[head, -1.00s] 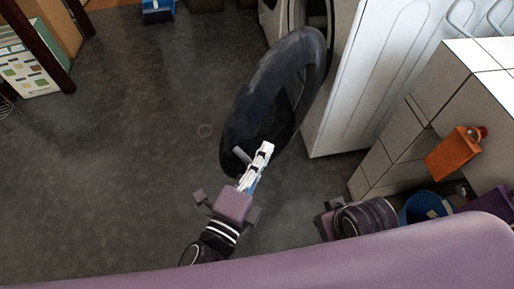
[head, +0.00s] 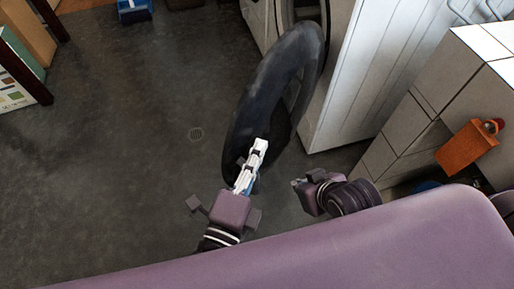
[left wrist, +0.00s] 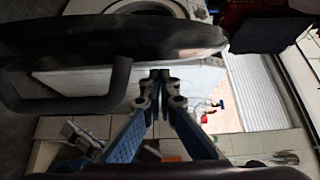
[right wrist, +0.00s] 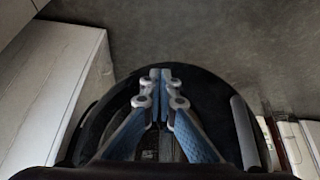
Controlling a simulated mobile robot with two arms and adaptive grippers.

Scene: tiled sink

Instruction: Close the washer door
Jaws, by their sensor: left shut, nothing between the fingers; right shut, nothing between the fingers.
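The washer door (head: 262,95) is a dark round door standing open from the white washer (head: 357,75). In the left wrist view the door (left wrist: 180,38) is nearly edge-on, with its grey loop handle (left wrist: 122,85). My left gripper (head: 262,143) is shut and empty, overlapping the door's near lower part in the head view; I cannot tell whether it touches. My right gripper (head: 297,183) is shut and empty, right of the left one, near the door's lower end. In the right wrist view its fingers (right wrist: 160,72) lie over the dark door (right wrist: 210,85).
A tiled counter (head: 425,115) with an orange bottle (head: 468,147) stands at the right. A blue object (head: 134,10) is at the far back.

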